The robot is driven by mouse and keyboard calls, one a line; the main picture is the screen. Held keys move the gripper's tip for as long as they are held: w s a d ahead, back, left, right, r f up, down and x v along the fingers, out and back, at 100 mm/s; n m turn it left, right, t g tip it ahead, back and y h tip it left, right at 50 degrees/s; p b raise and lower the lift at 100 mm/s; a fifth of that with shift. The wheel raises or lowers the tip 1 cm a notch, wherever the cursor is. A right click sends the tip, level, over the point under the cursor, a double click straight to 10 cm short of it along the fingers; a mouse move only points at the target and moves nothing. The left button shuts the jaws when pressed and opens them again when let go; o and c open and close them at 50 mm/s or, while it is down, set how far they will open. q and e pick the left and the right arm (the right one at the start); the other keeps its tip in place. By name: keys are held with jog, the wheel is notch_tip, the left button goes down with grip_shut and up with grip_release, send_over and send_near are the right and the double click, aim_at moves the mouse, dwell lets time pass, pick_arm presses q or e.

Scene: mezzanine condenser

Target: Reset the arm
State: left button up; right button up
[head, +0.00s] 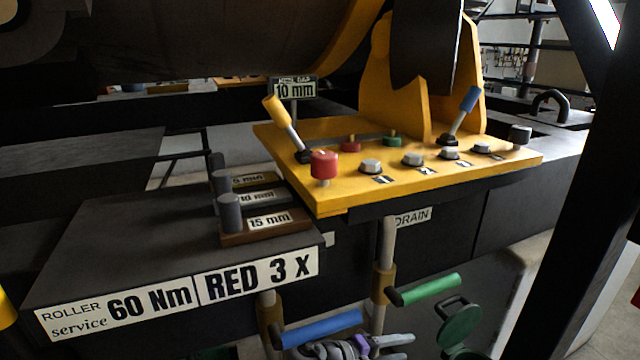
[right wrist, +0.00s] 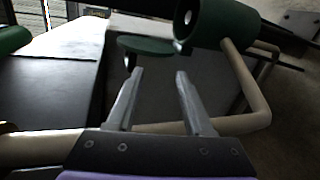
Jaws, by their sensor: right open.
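My right gripper (head: 404,347) is at the bottom centre of the head view, low below the yellow control panel (head: 335,190). In the right wrist view its two grey fingers (right wrist: 156,74) are apart with nothing between them. Beyond the fingertips are a green disc (right wrist: 145,46) and a green hollow cylinder (right wrist: 212,22) by a beige pipe (right wrist: 247,85). In the head view a green round part (head: 461,325) lies right of the gripper. My left gripper is not recognisable in either view.
The panel carries a red knob (head: 324,164), an orange-handled lever (head: 279,112), a blue-handled lever (head: 464,110) and several grey knobs. Blue (head: 320,328) and green (head: 430,288) pipe handles flank the gripper. Blocks (head: 265,222) sit on the dark ledge (head: 120,235). A dark post (head: 565,220) stands at right.

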jog(key=s+d+f+m+g+y, duration=0.1)
jog(key=s+d+f+y, duration=0.2)
jog(key=s, duration=0.4)
jog(key=s+d+f+m+g+y, duration=0.1)
jog(key=s+d+y, duration=0.25)
jog(key=s, duration=0.45)
jog(key=s+a+f+m+t+y, duration=0.1)
jog(key=s+a+f+m+y, duration=0.15)
jog(key=s, duration=0.35)
jog(key=s+a+f+m+y, duration=0.1)
jog(key=s+a+y, duration=0.2)
jog(key=s+y, duration=0.15)
pick_arm(q)
notch_tip(320, 180, up, 18)
jog(key=w+p, duration=0.1)
jog(key=p, duration=1.5)
jog(key=shift+w+a+t, duration=0.15)
jog(key=shift+w+t, duration=0.25)
pick_arm(e)
notch_tip(320, 180, up, 18)
jog(key=t, duration=0.1)
jog(key=shift+w+a+f, duration=0.2)
jog(key=shift+w+a, duration=0.1)
jog(key=shift+w, duration=0.1)
pick_arm(q)
jog(key=shift+s, duration=0.1)
pick_arm(e)
jog(key=shift+s, duration=0.1)
